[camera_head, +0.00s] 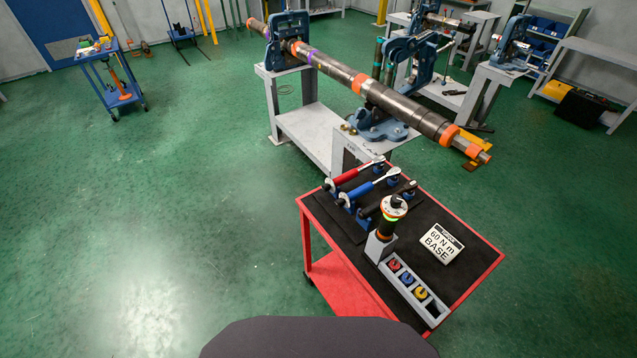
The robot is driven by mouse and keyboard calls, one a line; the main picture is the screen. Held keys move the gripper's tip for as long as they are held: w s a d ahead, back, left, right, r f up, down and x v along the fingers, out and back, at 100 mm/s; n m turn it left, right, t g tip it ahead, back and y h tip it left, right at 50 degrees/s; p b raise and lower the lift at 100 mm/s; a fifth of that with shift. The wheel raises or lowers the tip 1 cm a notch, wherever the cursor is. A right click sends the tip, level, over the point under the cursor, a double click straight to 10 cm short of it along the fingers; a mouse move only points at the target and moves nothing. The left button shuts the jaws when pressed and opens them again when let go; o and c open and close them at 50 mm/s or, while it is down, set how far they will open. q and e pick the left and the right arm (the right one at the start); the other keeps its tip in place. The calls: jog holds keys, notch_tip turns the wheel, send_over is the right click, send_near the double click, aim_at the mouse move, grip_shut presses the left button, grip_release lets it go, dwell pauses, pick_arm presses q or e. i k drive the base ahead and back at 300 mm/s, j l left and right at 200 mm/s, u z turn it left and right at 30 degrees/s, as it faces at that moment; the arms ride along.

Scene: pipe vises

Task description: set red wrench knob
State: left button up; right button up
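A red-handled wrench (354,174) lies on a dark rack on top of the red cart, its silver head to the right. A blue-handled wrench (373,187) and a dark wrench (396,201) lie beside it in the same rack. Any knob on the red wrench is too small to make out. Neither of my grippers shows in this view.
The red cart (484,276) also carries a sign reading "60 N m BASE" (441,243) and a grey tray (384,269) of coloured pieces. A long pipe (335,72) rests in blue vises behind the cart.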

aim_at(325, 187)
jog(key=i+j+z, duration=0.45)
jog(key=j, duration=0.9)
jog(key=j+z, duration=0.5)
jog(key=j, duration=0.85)
jog(key=j+z, duration=0.45)
jog(key=j, duration=1.05)
jog(key=k, duration=0.05)
